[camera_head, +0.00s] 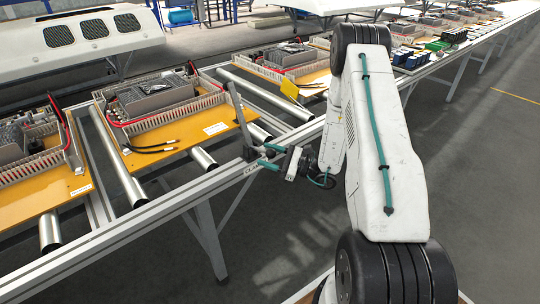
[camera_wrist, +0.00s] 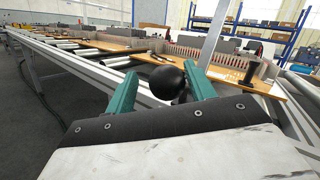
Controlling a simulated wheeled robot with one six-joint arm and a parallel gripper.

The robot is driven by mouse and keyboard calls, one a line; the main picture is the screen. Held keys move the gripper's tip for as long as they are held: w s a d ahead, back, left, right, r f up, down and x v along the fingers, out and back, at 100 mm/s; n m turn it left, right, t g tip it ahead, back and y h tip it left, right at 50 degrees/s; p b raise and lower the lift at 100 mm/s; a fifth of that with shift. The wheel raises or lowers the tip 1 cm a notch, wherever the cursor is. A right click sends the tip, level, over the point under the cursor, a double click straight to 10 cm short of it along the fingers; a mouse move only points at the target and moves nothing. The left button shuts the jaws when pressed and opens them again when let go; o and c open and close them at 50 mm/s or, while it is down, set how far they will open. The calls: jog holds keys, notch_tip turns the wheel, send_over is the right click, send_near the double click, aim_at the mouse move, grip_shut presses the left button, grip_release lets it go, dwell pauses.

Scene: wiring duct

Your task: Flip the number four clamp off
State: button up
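A clamp (camera_head: 239,118) stands on the near rail of the roller line, with a grey bar rising from it, tilted to the left. A marking is on the rail beside it, too small to read surely. My gripper (camera_head: 265,157) is right at the clamp, reaching in from the right. In the wrist view, the teal fingers of my gripper (camera_wrist: 160,85) stand apart. A black ball knob (camera_wrist: 168,83) shows between them, closer to the right finger; contact cannot be told. A grey bar (camera_wrist: 213,35) rises behind the right finger.
Orange boards with wiring ducts (camera_head: 172,110) lie on the rollers behind the clamp. A metal rail (camera_head: 150,215) runs along the near edge, with legs below. The grey floor (camera_head: 290,240) in front is clear.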

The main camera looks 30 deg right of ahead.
jog(key=shift+s+d, duration=0.15)
jog(key=shift+d, duration=0.35)
jog(key=v, duration=0.7)
jog(key=shift+s, duration=0.2)
jog(key=s+a+r+n+g, duration=1.05)
jog(key=s+a+g, duration=0.25)
jog(key=g, duration=0.3)
jog(key=s+a+r+n+t+h, duration=0.1)
jog(key=s+a+r+n+h, duration=0.1)
jog(key=s+r+n+h, duration=0.4)
jog(key=s+a+r+n+t+h, duration=0.1)
jog(key=s+a+r+n+h, duration=0.2)
jog(key=s+r+n+h, duration=0.4)
jog(key=shift+s+a+r+h, duration=0.35)
jog(key=shift+s+r+h, duration=0.25)
jog(key=shift+r, duration=1.85)
